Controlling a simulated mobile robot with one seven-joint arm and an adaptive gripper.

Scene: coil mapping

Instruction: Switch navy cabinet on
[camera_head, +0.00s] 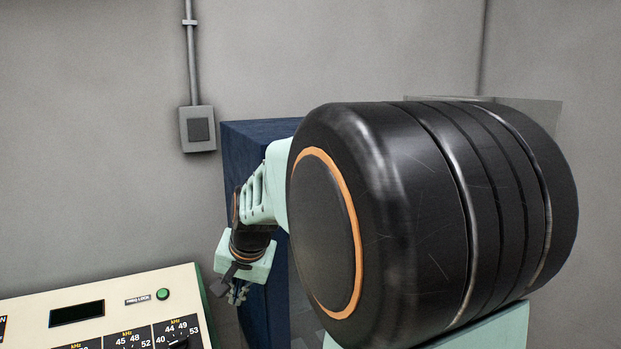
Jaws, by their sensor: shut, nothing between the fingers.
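The navy cabinet (260,133) stands against the grey wall in the middle of the head view. My arm covers most of its front, and no switch on it can be seen. My gripper (238,295) is small in the picture, at the cabinet's left side and pointing down. It is shut and empty. I cannot tell whether it touches the cabinet.
A cream control panel (110,283) with a dark display, a green button (162,294) and number scales is at the lower left. A grey wall box (197,129) with a conduit hangs left of the cabinet. A grey box-like shape (540,108) shows behind my arm.

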